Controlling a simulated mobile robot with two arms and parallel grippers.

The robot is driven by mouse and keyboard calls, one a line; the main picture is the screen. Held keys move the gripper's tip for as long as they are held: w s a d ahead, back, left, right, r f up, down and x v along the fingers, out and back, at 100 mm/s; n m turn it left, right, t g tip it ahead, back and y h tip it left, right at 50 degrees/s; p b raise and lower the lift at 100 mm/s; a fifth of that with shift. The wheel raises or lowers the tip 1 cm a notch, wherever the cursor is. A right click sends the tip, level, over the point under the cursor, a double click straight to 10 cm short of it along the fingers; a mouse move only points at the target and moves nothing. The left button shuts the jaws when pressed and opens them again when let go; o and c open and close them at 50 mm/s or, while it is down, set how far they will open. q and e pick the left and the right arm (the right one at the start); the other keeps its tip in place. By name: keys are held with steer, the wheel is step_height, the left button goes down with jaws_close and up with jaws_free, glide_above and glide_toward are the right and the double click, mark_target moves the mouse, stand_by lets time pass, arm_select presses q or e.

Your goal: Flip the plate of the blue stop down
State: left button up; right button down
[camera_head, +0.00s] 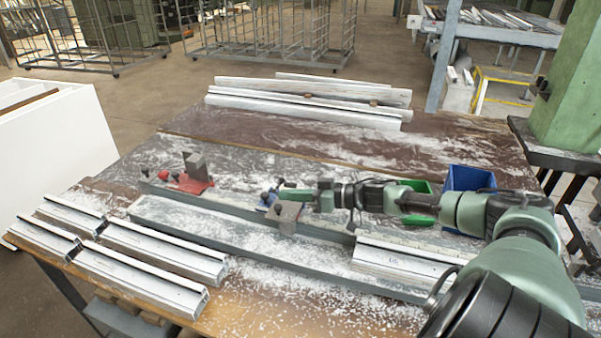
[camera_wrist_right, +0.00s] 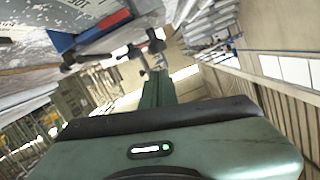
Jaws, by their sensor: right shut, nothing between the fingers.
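The blue stop (camera_head: 267,199) sits on the long grey rail near the middle of the bench. Its grey plate (camera_head: 287,217) lies low, over the front side of the rail, not standing up. My right gripper (camera_head: 284,186) is shut and empty, just behind and above the blue stop. I cannot tell whether it touches the stop. In the right wrist view a blue part (camera_wrist_right: 60,42) shows at the upper left, near the shut fingers. The red stop (camera_head: 196,183) is farther left on the rail, and its grey plate (camera_head: 195,166) stands upright. My left gripper is not in view.
Several pale profiles (camera_head: 150,250) lie at the front left, and more (camera_head: 300,103) lie at the back. A green bin (camera_head: 415,186) and a blue bin (camera_head: 468,180) stand behind my right arm. A green column (camera_head: 570,85) rises at the right. The bench's back middle is mostly free.

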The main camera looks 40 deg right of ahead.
mark_target(289, 216)
steer(key=shift+s+a+f+n+p, duration=0.15)
steer(key=shift+a+f+n+p, duration=0.25)
steer(key=shift+f+n, duration=0.2)
steer(key=shift+s+a+f, duration=0.15)
steer(key=shift+a+f, duration=0.05)
steer(key=shift+f, duration=0.1)
steer(key=shift+f, duration=0.15)
steer(key=shift+p, duration=0.35)
step_height(289, 216, up, 5)
steer(key=p, duration=0.5)
steer(key=shift+r, duration=0.2)
steer(key=f+p+v, duration=0.1)
steer(key=f+v, duration=0.1)
steer(key=v, duration=0.7)
steer(key=shift+s+d+r, duration=0.25)
steer(key=shift+s+r, duration=0.3)
